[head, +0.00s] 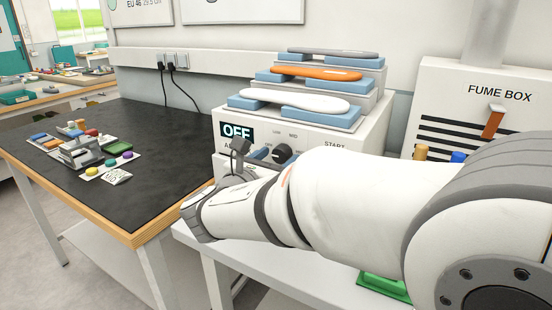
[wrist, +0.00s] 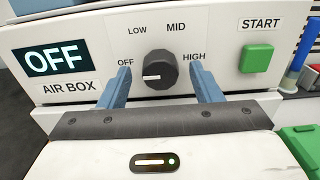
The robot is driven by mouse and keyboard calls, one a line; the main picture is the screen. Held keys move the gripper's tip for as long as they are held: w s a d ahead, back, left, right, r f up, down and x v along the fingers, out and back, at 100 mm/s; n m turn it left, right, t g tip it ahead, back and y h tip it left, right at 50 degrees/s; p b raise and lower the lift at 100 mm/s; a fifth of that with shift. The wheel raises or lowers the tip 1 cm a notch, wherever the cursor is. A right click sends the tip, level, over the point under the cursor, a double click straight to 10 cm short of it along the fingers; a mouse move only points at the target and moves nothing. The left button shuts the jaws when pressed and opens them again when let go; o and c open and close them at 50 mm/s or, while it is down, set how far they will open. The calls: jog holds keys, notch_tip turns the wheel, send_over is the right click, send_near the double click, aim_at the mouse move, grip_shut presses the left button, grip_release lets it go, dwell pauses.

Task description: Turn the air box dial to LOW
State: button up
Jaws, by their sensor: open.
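The air box (head: 226,155) is a white unit with a black dial (wrist: 160,70) on its front. In the wrist view the dial's white mark points left, toward OFF, and LOW, MID and HIGH are printed around it. The display (wrist: 51,58) reads OFF. My gripper (wrist: 161,77) is open, with one blue finger on each side of the dial and a gap between each finger and the dial. In the head view the dial (head: 283,154) shows just above my arm, which hides the lower part of the box.
A green START button (wrist: 256,58) is right of the dial. Insoles (head: 315,73) rest on blue supports on the stepped top of the box. The fume box (head: 490,105) stands to the right. A dark-topped bench (head: 150,140) at left holds small colored items.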

jog(key=c, duration=0.9)
jog(key=shift+d, duration=0.25)
jog(key=shift+c, duration=0.4)
jog(key=shift+a, duration=0.25)
jog(key=shift+f, duration=0.1)
jog(key=shift+m+b, duration=0.4)
jog(key=shift+b, duration=0.1)
jog(key=m+b, duration=0.1)
jog(key=b, duration=0.1)
jog(key=m+b, duration=0.2)
jog(key=shift+f+m, duration=0.25)
jog(key=shift+m, duration=0.05)
jog(key=m+b, duration=0.5)
jog(key=b, duration=0.1)
jog(key=shift+r+m+b, duration=0.2)
jog(key=shift+m+b, duration=1)
jog(key=shift+b, duration=0.15)
jog(key=shift+r, duration=0.1)
